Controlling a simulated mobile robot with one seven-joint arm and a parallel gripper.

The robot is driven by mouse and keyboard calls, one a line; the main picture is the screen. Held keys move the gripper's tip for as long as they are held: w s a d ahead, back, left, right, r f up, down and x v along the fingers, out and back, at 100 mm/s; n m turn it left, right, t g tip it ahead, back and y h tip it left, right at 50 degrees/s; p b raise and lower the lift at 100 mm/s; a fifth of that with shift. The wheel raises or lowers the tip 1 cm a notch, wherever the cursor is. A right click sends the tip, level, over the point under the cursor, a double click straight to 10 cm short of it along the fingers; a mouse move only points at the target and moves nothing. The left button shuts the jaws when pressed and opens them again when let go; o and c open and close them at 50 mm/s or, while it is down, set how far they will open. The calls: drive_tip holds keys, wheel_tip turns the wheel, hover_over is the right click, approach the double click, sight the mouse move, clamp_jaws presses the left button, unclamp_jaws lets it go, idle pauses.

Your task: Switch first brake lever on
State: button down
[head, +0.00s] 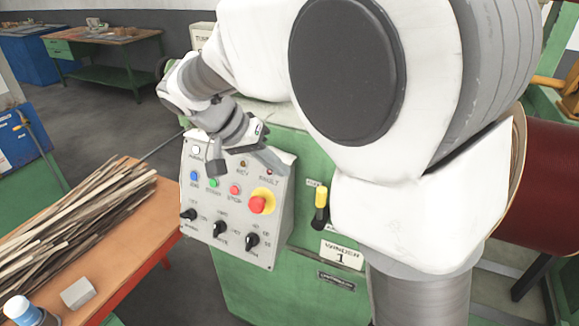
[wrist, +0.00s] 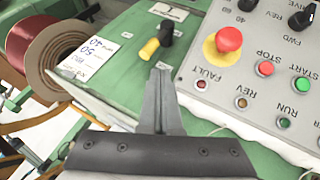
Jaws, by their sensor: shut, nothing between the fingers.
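The brake lever (head: 320,206) has a yellow grip and a black part, and stands on the green machine right of the control panel. In the wrist view the yellow grip (wrist: 149,49) and the black part (wrist: 166,30) lie just beyond my fingertips. My gripper (wrist: 160,72) is shut and empty, with a small apparent gap to the yellow grip; contact cannot be told. In the head view my gripper (head: 216,166) shows small in front of the panel's upper part, left of the lever. A white plate marked 1 (head: 342,254) sits below the lever.
The grey control panel (head: 205,239) carries a red emergency button (head: 258,204), coloured push buttons and black knobs, close beside my fingers. A reddish-brown coil (head: 540,180) stands at the right. An orange table (head: 130,245) with wooden strips is at the left.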

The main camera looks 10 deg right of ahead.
approach(323, 203)
drive_tip(key=w+d+f, duration=0.2)
drive_tip(key=w+f, duration=0.1)
drive_tip(key=f, duration=0.2)
drive_tip(key=shift+w+r, duration=0.1)
drive_tip(key=shift+w, duration=0.1)
drive_tip(key=shift+b, duration=0.35)
drive_tip(key=shift+s+d+y+b, duration=0.25)
drive_tip(key=shift+d+y+b, duration=0.1)
drive_tip(key=shift+y+b, duration=0.1)
drive_tip(key=shift+t, duration=0.3)
drive_tip(key=s+d+f+m+t+y+b, duration=0.2)
drive_tip(key=s+d+t+y+b, duration=0.3)
drive_tip(key=b, duration=0.9)
drive_tip(key=s+d+y, duration=0.1)
drive_tip(key=d+y, duration=0.1)
drive_tip(key=d, duration=0.1)
drive_tip(key=shift+f+m, duration=0.3)
drive_tip(key=shift+m, duration=0.1)
drive_tip(key=shift+s+d+f, duration=0.15)
drive_tip(key=shift+d+f, duration=0.05)
drive_tip(key=shift+d, duration=0.1)
